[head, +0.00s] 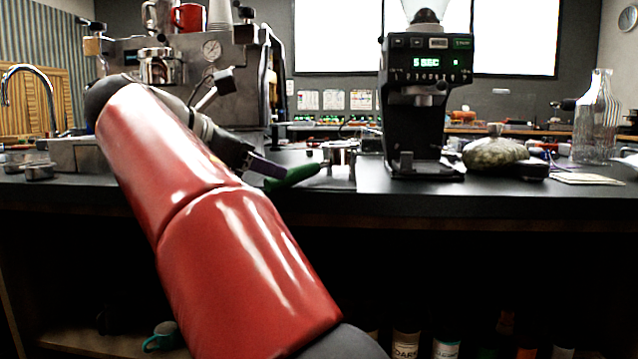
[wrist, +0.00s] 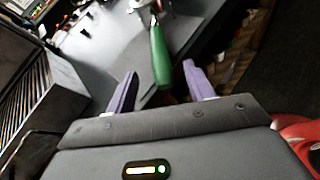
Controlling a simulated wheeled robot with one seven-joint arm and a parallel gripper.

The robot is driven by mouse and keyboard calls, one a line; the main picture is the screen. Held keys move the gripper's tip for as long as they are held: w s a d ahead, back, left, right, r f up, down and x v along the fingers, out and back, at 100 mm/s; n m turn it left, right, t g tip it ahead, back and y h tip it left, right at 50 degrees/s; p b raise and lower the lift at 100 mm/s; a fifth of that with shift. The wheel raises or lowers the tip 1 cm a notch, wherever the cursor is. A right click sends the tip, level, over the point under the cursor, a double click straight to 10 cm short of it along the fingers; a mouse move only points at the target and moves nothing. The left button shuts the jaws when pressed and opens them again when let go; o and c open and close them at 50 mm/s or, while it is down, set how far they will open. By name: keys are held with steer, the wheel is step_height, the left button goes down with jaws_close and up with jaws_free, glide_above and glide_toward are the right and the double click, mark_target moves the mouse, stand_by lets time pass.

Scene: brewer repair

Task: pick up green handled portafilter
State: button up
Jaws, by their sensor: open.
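The portafilter has a green handle (head: 293,177) that points toward the front edge of the dark counter in the head view. Its metal head (head: 340,153) sits farther back on the counter, left of the grinder. In the wrist view the green handle (wrist: 160,58) points down between the fingertips. My gripper (wrist: 158,80) is open, with a purple finger on each side of the handle's end and a gap to each. In the head view one purple finger (head: 266,167) shows close to the handle; the rest of my gripper is partly hidden by my red arm.
A black grinder (head: 428,110) stands right of the portafilter. An espresso machine (head: 190,70) is at the back left. The counter's front edge (head: 480,205) is close to the handle.

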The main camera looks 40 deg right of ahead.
mark_target(295, 167)
steer(key=x, duration=0.2)
steer(key=b+x, duration=0.1)
steer(key=x, duration=0.2)
steer(key=r+x, duration=0.1)
steer(key=x, duration=0.1)
steer(key=shift+s+d+b, duration=0.2)
steer(key=shift+d+b, duration=0.2)
steer(key=shift+d, duration=0.25)
jaws_close()
